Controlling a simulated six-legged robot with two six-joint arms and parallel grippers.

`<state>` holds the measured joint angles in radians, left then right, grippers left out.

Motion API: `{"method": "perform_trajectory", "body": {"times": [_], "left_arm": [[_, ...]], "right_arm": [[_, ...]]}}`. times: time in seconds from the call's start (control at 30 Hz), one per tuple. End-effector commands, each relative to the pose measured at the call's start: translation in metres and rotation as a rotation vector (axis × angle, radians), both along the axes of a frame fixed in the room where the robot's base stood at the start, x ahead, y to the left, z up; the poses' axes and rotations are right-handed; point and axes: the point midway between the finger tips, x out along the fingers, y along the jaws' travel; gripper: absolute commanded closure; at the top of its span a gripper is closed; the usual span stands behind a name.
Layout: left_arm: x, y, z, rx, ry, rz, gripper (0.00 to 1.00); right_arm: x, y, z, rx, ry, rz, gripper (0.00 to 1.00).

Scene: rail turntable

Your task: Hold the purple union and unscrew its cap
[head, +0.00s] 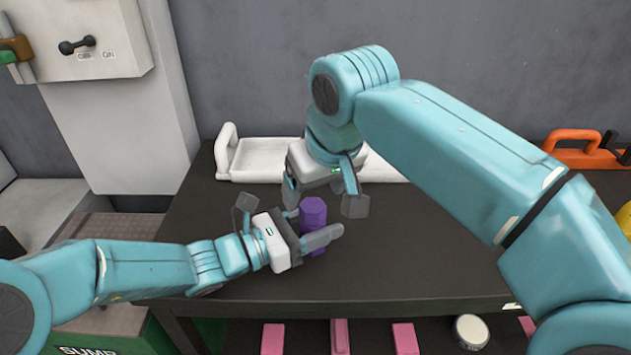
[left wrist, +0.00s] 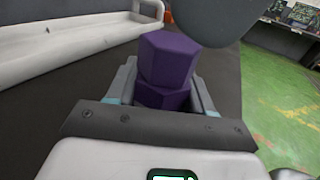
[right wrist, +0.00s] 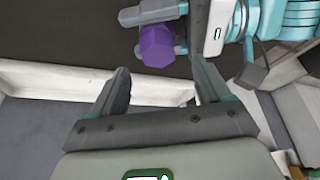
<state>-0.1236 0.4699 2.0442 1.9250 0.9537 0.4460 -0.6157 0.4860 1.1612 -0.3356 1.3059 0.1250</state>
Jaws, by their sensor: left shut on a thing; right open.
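The purple union (head: 313,212) stands upright over the dark table, with its hexagonal cap on top. In the left wrist view the cap (left wrist: 168,60) sits on the lower body (left wrist: 162,97), with a groove between them. My left gripper (head: 311,230) is shut on the lower body, one finger on each side. My right gripper (head: 323,199) is open and empty, above and behind the union, pointing down. In the right wrist view the cap (right wrist: 157,46) shows from above, ahead of the open fingers and not between them. Whether the union touches the table is hidden.
A long white tray (head: 258,160) lies along the back of the dark table (head: 420,250). An orange toolbox (head: 580,152) stands at the back right. A grey cabinet (head: 110,110) rises at the left. Pink blocks (head: 404,338) lie below the front edge.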

Motion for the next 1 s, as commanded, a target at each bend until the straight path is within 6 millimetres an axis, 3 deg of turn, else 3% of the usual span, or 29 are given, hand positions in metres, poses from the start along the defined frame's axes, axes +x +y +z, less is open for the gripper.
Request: {"method": "perform_trajectory", "body": {"times": [0.4,0.73,0.77,0.93,1.0], "left_arm": [[0.0,0.0,0.0,-0.001,0.0,0.0,1.0],[0.0,0.0,0.0,0.0,0.0,0.0,1.0],[0.0,0.0,0.0,0.0,0.0,0.0,1.0],[0.0,0.0,0.0,0.0,0.0,0.0,1.0],[0.0,0.0,0.0,0.0,0.0,0.0,1.0]], "right_arm": [[0.0,-0.001,-0.027,-0.001,0.002,0.001,0.23],[0.0,0.0,-0.03,0.0,0.0,0.0,0.23],[0.0,0.0,-0.03,0.0,0.0,0.0,0.3],[0.0,0.0,-0.03,0.0,0.0,0.001,0.85],[0.0,0.0,-0.03,0.0,0.0,0.001,0.9]]}}
